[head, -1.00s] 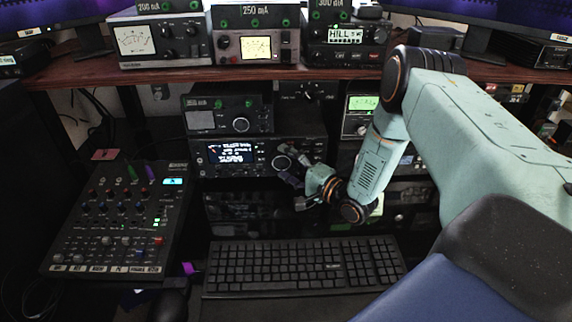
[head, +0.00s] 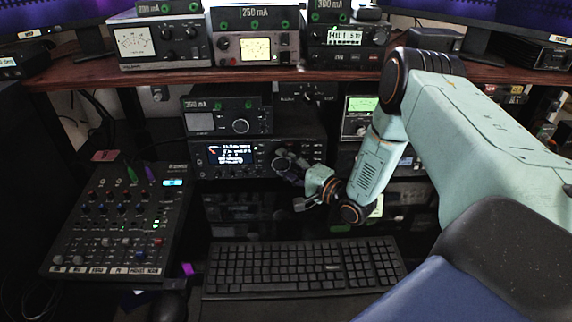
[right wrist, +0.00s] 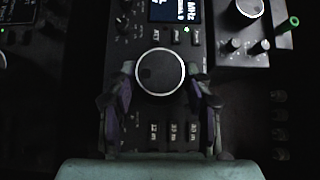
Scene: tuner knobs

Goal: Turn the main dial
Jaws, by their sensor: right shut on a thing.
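The radio with the lit screen (head: 230,154) stands on the lower shelf, in the middle of the head view. Its main dial (right wrist: 160,76) is a round black knob with a pale rim and a finger dimple, and it shows clearly in the right wrist view. My right gripper (head: 283,162) is at the radio's front and largely covers the dial in the head view. In the right wrist view, its two fingers (right wrist: 160,80) stand on either side of the dial, shut on its rim. My left gripper is not in view.
A keyboard (head: 305,266) lies in front, below my right gripper. A mixer (head: 118,218) stands at the left. Another small radio (head: 228,114) sits on top of the main one. Meters (head: 256,46) line the wooden shelf (head: 200,76) above.

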